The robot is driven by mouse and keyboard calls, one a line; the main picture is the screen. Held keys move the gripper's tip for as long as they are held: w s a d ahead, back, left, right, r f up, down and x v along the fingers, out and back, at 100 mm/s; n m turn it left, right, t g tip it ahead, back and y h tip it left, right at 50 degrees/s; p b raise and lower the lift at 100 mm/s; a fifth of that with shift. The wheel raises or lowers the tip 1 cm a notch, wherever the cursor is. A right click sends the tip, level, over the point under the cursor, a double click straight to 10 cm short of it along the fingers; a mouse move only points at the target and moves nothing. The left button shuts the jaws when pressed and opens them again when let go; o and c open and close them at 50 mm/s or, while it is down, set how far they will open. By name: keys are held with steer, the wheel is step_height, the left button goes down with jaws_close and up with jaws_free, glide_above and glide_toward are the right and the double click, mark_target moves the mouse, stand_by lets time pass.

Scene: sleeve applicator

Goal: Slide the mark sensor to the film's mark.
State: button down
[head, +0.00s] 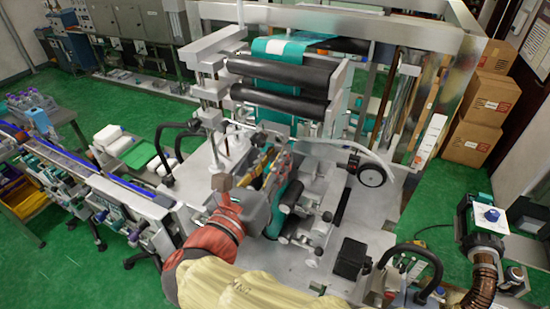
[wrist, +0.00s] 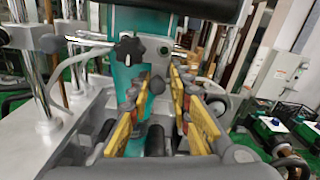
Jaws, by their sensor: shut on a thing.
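The teal film (head: 272,70) runs over the dark rollers of the applicator. A pale patch (head: 276,47), which looks like its mark, shows near the top in the head view. The film (wrist: 127,80) also fills the middle of the wrist view. My gripper (head: 272,158) reaches into the machine below the rollers. Most of the sensor is hard to make out. The pale patch is not visible in the wrist view.
Dark rollers (head: 280,75) lie above my gripper. A black star knob (wrist: 130,48) on a cross bar sits just beyond the fingers, and a chrome post (wrist: 30,75) stands at left. A curved clear guard and a black wheel (head: 371,174) are at right.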

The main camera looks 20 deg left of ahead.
steer(key=shift+a, duration=0.1)
steer(key=shift+a+p, duration=0.4)
steer(key=shift+a, duration=0.05)
steer(key=shift+a+f, duration=0.1)
steer(key=shift+a, duration=0.15)
steer(key=c, duration=1.7)
jaws_free()
steer(key=shift+d, duration=0.1)
steer(key=shift+c, duration=0.2)
steer(key=s, duration=0.7)
steer(key=shift+s+a, duration=0.2)
steer(key=shift+a, duration=0.1)
